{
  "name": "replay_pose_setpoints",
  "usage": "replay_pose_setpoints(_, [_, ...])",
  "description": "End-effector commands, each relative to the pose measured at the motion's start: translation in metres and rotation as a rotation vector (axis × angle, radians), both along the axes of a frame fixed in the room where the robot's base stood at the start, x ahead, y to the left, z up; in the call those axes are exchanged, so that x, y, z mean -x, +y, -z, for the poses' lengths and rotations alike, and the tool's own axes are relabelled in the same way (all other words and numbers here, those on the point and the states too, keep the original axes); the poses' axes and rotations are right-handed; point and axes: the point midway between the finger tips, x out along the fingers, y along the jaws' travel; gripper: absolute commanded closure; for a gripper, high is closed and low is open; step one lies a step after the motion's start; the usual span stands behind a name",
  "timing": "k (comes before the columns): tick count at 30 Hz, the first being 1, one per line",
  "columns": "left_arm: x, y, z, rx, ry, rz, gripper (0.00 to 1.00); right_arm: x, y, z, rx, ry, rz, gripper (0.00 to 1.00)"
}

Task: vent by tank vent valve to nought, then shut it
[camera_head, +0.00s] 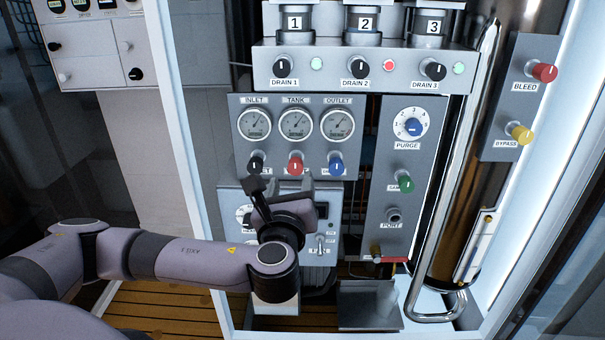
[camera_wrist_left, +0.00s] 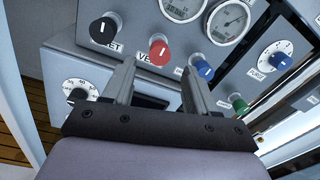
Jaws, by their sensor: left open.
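The red vent knob (camera_head: 295,165) sits below the tank gauge (camera_head: 295,124) on the grey gauge panel. In the left wrist view the red knob (camera_wrist_left: 161,49) shows a white mark and a partly hidden label. The tank gauge's needle is too small to read surely. My left gripper (camera_head: 281,186) is in front of the panel, just below the red knob. In the left wrist view my left gripper (camera_wrist_left: 159,68) has its two fingers apart with nothing between them, and the knob lies beyond their tips, apart from them. My right gripper is not in view.
A black inlet knob (camera_head: 256,163) and a blue outlet knob (camera_head: 336,164) flank the red one closely. A lower box (camera_head: 228,198) with a dial stands below. The purge panel (camera_head: 405,165) is to the right. Drain knobs (camera_head: 359,67) line the shelf above.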

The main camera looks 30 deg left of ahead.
Motion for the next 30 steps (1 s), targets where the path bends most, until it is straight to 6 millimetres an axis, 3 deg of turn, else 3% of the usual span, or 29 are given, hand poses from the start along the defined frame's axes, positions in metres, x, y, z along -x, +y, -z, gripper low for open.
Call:
replay_pose_setpoints(12, [-0.048, 0.027, 0.0, 0.003, -0.001, 0.0, 0.43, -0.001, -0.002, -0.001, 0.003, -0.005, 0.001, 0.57])
replay_pose_setpoints(23, [-0.054, 0.029, 0.0, 0.005, 0.001, 0.002, 0.43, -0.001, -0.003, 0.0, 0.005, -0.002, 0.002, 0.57])
replay_pose_setpoints(24, [-0.054, 0.029, 0.0, 0.005, 0.001, 0.002, 0.49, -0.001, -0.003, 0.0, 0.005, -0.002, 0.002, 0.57])
replay_pose_setpoints(28, [-0.054, 0.029, 0.0, 0.005, 0.001, 0.002, 0.91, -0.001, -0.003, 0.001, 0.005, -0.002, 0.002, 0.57])
replay_pose_setpoints(29, [-0.054, 0.029, 0.0, 0.005, 0.001, 0.002, 0.98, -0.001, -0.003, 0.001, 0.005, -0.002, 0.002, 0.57])
replay_pose_setpoints(30, [-0.054, 0.029, 0.0, 0.005, 0.001, 0.002, 0.98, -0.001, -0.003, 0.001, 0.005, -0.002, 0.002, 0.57])
